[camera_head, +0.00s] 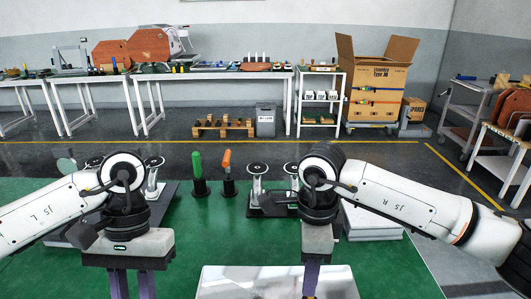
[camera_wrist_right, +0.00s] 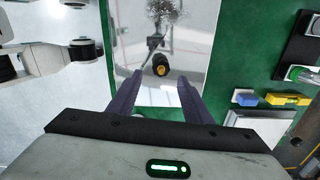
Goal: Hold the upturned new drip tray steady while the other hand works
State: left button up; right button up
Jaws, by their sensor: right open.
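A shiny, pale flat panel, which looks like the upturned drip tray (camera_head: 240,284), lies on the green mat at the bottom middle of the head view. It fills the middle of the right wrist view (camera_wrist_right: 185,75), with a dark round part and a yellow-and-black knob on or mirrored in it; I cannot tell which. My right gripper (camera_head: 311,283) is above the tray's right part. Its two purple fingers (camera_wrist_right: 158,95) are apart with nothing clamped between them. My left gripper (camera_head: 133,287) is left of the tray, fingers apart and empty. Its fingertips are cut off by the frame.
Green-handled (camera_head: 198,172) and orange-handled (camera_head: 228,170) tools stand upright behind the tray. Metal stands (camera_head: 257,182) are near them. A pale block (camera_head: 370,221) lies right of my right gripper. Yellow (camera_wrist_right: 286,99) and blue (camera_wrist_right: 245,97) pieces lie right of the tray in the wrist view.

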notch_tip(320, 180, down, 11)
jog(key=shift+f, duration=0.1)
dwell(0.5)
grip_shut()
jog(key=shift+s+a, duration=0.1)
dwell(0.9)
